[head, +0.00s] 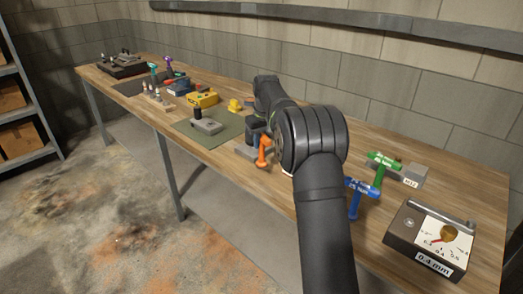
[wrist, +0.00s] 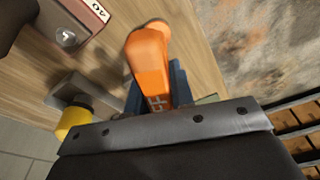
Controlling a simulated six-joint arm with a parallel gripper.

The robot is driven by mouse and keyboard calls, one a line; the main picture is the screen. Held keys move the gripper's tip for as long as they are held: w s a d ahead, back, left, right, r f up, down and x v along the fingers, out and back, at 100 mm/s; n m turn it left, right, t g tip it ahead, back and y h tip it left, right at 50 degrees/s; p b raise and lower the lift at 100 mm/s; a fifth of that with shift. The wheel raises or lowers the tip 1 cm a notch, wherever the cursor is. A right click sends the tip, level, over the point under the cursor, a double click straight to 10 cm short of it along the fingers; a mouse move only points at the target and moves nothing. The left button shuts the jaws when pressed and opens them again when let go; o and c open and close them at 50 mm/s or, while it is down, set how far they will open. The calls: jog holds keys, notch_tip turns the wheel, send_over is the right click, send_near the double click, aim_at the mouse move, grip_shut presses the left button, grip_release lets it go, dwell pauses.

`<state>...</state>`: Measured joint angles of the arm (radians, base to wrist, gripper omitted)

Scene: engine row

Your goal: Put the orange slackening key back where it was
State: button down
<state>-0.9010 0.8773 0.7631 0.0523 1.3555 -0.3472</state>
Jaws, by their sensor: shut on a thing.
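The orange slackening key (head: 263,152) is upright near the front edge of the bench, its shaft pointing down. My gripper (head: 256,132) is shut on it, partly hidden behind my arm. In the wrist view the orange key (wrist: 149,62) lies between my dark blue fingers (wrist: 157,97), which are largely covered by it. A grey block (head: 246,152) shows beside the key in the head view. I cannot tell whether the key's tip touches anything.
A blue key (head: 355,196), a green key (head: 379,168) and a gauge box (head: 428,242) stand at the right. A green mat (head: 190,129) bearing a grey block with a black knob (head: 206,123) lies to the left, with a yellow box (head: 202,99) behind.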

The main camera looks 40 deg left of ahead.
aim_at(262, 150)
jog(key=shift+f, duration=1.8)
jog(key=shift+f, duration=0.15)
jog(key=c, duration=1.3)
grip_release()
jog(key=shift+o, duration=0.2)
jog(key=r, duration=0.4)
jog(key=d+r, duration=0.1)
jog(key=r, duration=0.7)
jog(key=shift+s+d, duration=0.3)
jog(key=shift+d, duration=0.1)
